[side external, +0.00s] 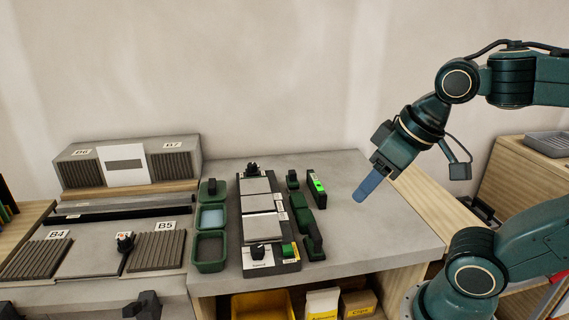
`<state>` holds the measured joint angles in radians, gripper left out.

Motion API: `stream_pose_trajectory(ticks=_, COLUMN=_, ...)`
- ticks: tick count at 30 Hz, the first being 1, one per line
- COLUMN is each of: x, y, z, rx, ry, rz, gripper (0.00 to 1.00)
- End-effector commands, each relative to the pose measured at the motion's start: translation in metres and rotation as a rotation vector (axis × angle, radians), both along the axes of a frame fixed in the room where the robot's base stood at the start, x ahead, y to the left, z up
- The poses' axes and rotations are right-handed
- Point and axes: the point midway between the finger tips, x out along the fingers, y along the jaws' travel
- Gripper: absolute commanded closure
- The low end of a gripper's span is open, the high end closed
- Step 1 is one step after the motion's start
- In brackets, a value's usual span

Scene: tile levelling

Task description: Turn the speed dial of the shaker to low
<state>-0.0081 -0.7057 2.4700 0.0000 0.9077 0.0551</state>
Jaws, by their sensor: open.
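My gripper (366,188), with blue fingers, hangs in the air at the right of the bench, pointing down and left. It is open, with nothing seen between its fingers. It is well apart from every knob. A dark knob with a red mark (124,242) sits between the ribbed blocks labelled B4 and B5 at the left. A black knob (258,251) sits on a pale plate at the near end of a long dark base holding grey tiles. Another black knob (252,169) is at its far end. I cannot tell which is the shaker's speed dial, and settings are too small to read.
Green trays (209,252) stand left of the tiles (258,204). Green and black tools and a green-lit device (316,187) lie to their right. The grey bench top (385,236) is clear below my gripper. A yellow bin (262,305) is below.

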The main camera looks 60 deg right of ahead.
Motion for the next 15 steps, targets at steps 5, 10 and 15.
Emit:
stream_pose_trajectory(ticks=5, x=0.02, y=0.004, z=0.005, rx=0.049, ry=0.053, rz=-0.087, gripper=0.5)
stream_pose_trajectory(ticks=10, x=0.048, y=0.01, z=0.008, rx=0.104, ry=0.116, rz=-0.206, gripper=0.5)
stream_pose_trajectory(ticks=15, x=0.077, y=0.017, z=0.007, rx=0.152, ry=0.181, rz=-0.335, gripper=0.5)
